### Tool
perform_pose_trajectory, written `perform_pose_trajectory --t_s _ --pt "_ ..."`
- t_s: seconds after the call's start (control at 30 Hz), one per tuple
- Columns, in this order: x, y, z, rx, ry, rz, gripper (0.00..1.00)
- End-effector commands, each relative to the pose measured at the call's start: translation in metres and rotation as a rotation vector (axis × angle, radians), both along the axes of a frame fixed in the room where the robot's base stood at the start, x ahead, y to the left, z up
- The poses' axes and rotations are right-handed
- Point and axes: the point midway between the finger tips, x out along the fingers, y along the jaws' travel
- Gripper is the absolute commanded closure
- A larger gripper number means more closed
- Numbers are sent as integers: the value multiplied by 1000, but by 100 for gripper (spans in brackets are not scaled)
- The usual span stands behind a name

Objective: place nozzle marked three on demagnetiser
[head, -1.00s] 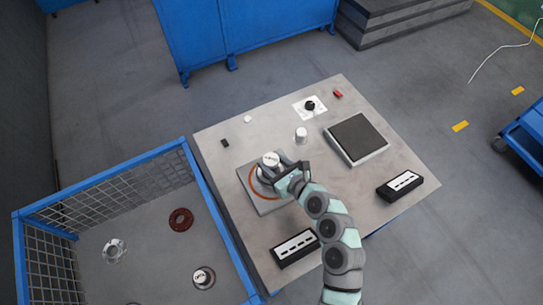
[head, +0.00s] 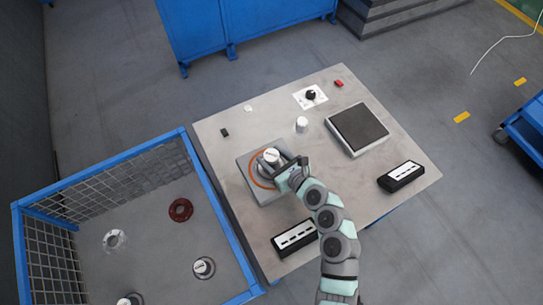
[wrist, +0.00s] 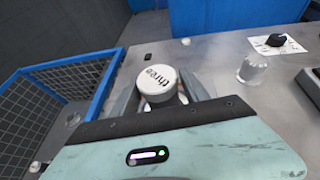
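The nozzle (head: 271,156), a white-topped cylinder, stands upright on the square grey plate with an orange ring (head: 256,184) on the table's left side. In the wrist view its cap (wrist: 158,79) reads "three". My gripper (head: 291,165) is at the nozzle's lower right, its fingers spread. In the wrist view the fingers (wrist: 160,98) lie on either side of the nozzle, apart from it. The nozzle's base is partly hidden by my gripper. Which device is the demagnetiser is not labelled; a dark-topped square unit (head: 358,129) stands at the right.
A blue mesh crate (head: 100,167) beside the table holds several round parts, including a dark red ring (head: 180,210). A white cylinder (head: 301,124), a knob on a white card (head: 311,96) and two black strip boxes (head: 401,177) (head: 295,238) are on the table.

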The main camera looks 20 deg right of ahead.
Motion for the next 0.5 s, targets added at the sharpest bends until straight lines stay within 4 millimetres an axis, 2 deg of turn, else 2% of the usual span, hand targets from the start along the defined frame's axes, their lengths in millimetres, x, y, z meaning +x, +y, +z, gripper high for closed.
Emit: perform_pose_trajectory --t_s 0.13,0.43,0.5 --pt "0 0 -1 1 1 1 35" --pt "-1 1 1 0 3 1 35" --pt "-6 -2 3 2 3 -2 35"
